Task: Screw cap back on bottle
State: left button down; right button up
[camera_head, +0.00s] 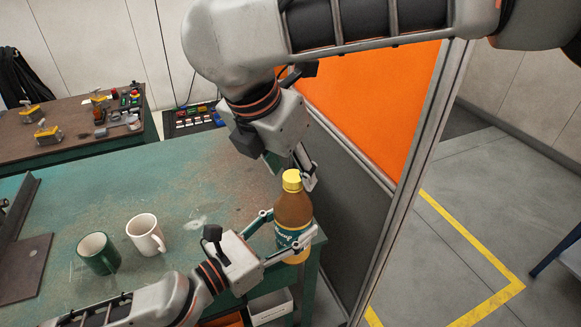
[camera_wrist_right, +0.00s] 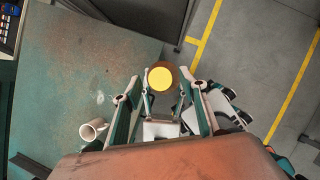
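The bottle (camera_head: 292,210), amber-brown with a teal label, is upright at the right end of the green table. Its yellow cap (camera_head: 292,180) sits on the neck; how tightly it is screwed cannot be told. My left gripper (camera_head: 292,224) has its fingers on either side of the bottle's label area and appears closed on it. My right gripper (camera_head: 291,172) comes down from above, its fingers apart on either side of the cap. In the right wrist view the cap (camera_wrist_right: 160,78) is centred between the fingertips, with small gaps showing.
A white mug (camera_head: 147,234) and a green mug (camera_head: 98,254) stand on the green table (camera_head: 215,180), left of the bottle. An orange-panelled screen (camera_head: 385,100) stands close on the right. A second table with clamps (camera_head: 47,133) is at the back left.

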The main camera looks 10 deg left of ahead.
jog(key=shift+r, duration=0.15)
jog(key=shift+r, duration=2.15)
jog(key=shift+c, duration=0.4)
jog(key=n, duration=0.2)
jog(key=n+g, duration=0.1)
jog(key=n, duration=0.1)
jog(key=shift+a+r, duration=0.1)
jog(key=shift+r, duration=0.25)
jog(key=n, duration=0.1)
jog(key=n+g+y, duration=0.1)
jog(key=n, duration=0.1)
jog(key=shift+w+r, duration=0.1)
jog(key=shift+r, duration=0.2)
jog(key=n, duration=0.3)
jog(key=r+n+g, duration=0.1)
jog(key=n, duration=0.1)
jog(key=shift+w+y, duration=0.15)
jog(key=shift+y, duration=0.15)
jog(key=n, duration=0.2)
jog(key=n+g, duration=0.1)
jog(key=n, duration=0.1)
jog(key=shift+w+d+r+y, duration=0.15)
jog(key=shift+d+r+y, duration=0.1)
jog(key=shift+d+y, duration=0.1)
